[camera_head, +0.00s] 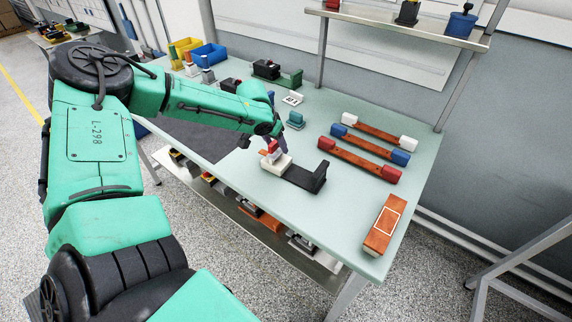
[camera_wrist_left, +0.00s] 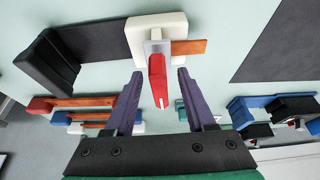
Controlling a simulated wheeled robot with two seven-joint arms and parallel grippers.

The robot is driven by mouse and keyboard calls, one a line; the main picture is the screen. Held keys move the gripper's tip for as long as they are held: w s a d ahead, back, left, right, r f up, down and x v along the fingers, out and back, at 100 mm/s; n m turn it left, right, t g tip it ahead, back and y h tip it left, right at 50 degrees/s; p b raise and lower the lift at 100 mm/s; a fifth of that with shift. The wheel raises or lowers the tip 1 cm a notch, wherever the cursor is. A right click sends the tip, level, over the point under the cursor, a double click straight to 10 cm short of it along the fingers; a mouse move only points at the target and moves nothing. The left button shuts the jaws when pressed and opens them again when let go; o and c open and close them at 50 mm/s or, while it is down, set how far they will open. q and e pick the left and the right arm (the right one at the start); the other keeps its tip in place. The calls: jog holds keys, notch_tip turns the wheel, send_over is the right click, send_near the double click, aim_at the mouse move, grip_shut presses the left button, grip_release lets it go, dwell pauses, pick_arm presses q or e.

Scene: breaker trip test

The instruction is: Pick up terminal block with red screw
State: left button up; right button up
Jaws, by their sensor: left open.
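A white block (camera_head: 275,166) with a grey upright and a red top part stands on the table, under my left gripper (camera_head: 274,145). An orange strip runs through it. In the left wrist view, the white block (camera_wrist_left: 172,28) lies beyond the fingers and its red part (camera_wrist_left: 158,82) points up between them. My left gripper (camera_wrist_left: 160,76) is open, with gaps on both sides of the red part. I cannot make out a screw, so I cannot tell whether this is the terminal block. A small teal block (camera_head: 295,119) stands farther back. My right gripper is not in view.
Several orange bars with coloured ends (camera_head: 370,148) lie to the right. An orange block (camera_head: 384,224) sits near the front right edge. Yellow (camera_head: 184,47) and blue (camera_head: 208,54) bins stand behind.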

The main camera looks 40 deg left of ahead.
pick_arm(q)
jog(key=shift+s+r, duration=0.1)
jog(key=shift+s, duration=0.05)
grip_shut()
dwell(1.2)
